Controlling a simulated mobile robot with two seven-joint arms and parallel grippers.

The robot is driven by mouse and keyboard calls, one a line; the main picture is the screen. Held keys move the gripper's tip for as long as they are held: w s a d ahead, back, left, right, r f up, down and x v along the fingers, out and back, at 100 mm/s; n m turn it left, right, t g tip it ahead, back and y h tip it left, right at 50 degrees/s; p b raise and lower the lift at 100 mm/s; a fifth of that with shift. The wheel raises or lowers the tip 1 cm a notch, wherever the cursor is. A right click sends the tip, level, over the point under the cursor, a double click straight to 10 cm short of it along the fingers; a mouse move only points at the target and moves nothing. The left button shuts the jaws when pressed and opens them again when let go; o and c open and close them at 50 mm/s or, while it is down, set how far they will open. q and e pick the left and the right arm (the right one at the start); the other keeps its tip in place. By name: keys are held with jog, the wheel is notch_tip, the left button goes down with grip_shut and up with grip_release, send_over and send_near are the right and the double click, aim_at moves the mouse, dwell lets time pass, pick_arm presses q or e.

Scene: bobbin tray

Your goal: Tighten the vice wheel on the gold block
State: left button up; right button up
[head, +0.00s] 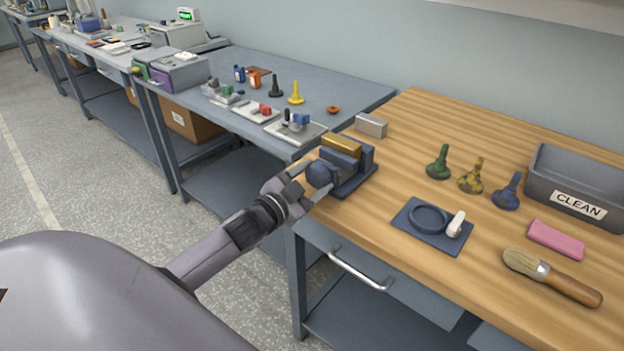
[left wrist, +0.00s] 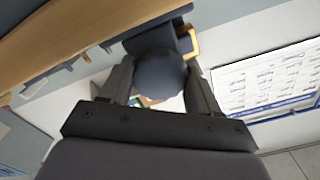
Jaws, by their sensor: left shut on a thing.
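The vice (head: 359,176) stands at the left front corner of the wooden bench, with the gold block (head: 341,145) between its jaws. The round dark vice wheel (head: 321,174) is on the vice's near side. My left gripper (head: 308,190) is at the wheel, its fingers on either side of it. In the left wrist view the wheel (left wrist: 160,76) sits between the two fingers of my left gripper (left wrist: 160,88), which is shut on it. The gold block (left wrist: 193,44) shows partly behind it there. I do not see my right gripper.
A silver block (head: 371,125) lies behind the vice. Green, yellow and blue bobbin-like pieces (head: 438,163), a dark mat (head: 415,237) with a ring, a pink sponge (head: 556,239), a brush (head: 550,276) and a CLEAN tray (head: 540,176) are to the right. A grey bench (head: 335,95) adjoins on the left.

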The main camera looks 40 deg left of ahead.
dwell(0.9)
pick_arm(q)
jog(key=o, duration=1)
jog(key=shift+o, duration=0.2)
jog(key=s, duration=0.7)
jog(key=shift+a+b, duration=0.3)
jog(key=shift+b, duration=0.05)
